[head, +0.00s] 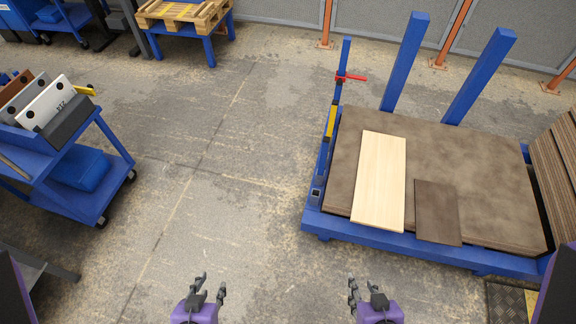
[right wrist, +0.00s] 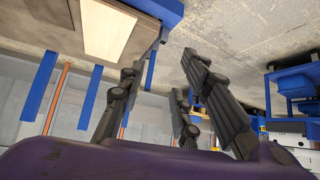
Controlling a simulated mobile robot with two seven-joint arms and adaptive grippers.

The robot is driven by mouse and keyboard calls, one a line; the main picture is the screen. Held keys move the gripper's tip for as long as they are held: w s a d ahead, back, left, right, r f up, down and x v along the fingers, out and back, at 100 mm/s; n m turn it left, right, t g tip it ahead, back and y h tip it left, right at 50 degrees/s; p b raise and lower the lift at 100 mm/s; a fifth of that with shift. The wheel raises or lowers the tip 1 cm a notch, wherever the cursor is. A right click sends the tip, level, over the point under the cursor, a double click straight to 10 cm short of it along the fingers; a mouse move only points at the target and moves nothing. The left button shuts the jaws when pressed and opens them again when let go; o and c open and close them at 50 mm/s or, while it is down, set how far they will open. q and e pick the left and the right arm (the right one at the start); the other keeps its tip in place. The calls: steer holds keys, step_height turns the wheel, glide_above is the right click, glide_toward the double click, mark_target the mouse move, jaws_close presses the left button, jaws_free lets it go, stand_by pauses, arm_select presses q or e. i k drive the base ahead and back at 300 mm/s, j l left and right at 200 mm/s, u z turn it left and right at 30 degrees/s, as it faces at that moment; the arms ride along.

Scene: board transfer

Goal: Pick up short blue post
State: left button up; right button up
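A blue cart (head: 360,232) at the right bears several blue posts. A slim blue post (head: 343,62) with a red handle (head: 352,77) and a yellow part (head: 331,122) stands at its left side. A short blue socket (head: 316,197) is at its near left corner. Two thick blue posts (head: 405,62) (head: 480,75) stand along its far side. I cannot tell for sure which is the short blue post. My left gripper (head: 209,287) is open and empty above the floor. My right gripper (head: 361,290) is open and empty, in front of the cart, apart from it; its spread fingers show in the right wrist view (right wrist: 165,100).
On the cart lie a brown board, a pale board (head: 379,180) and a small dark board (head: 437,212). A blue trolley (head: 92,200) with panels stands left. A pallet (head: 184,12) on a blue stand is at the back. The floor (head: 215,150) between is clear.

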mark_target(326, 142)
steer(key=i+j+u, duration=0.2)
steer(key=i+u, duration=0.25)
steer(key=i+j+u, duration=0.1)
steer(key=i+u, duration=0.15)
steer(key=u, duration=0.15)
steer(key=i, duration=3.25)
steer(key=i+z, duration=0.15)
steer(key=i, duration=0.3)
steer(key=i+j+z, duration=0.15)
steer(key=i, duration=0.25)
steer(key=i+j+z, duration=0.15)
steer(key=i, duration=0.3)
steer(key=z, duration=4.4)
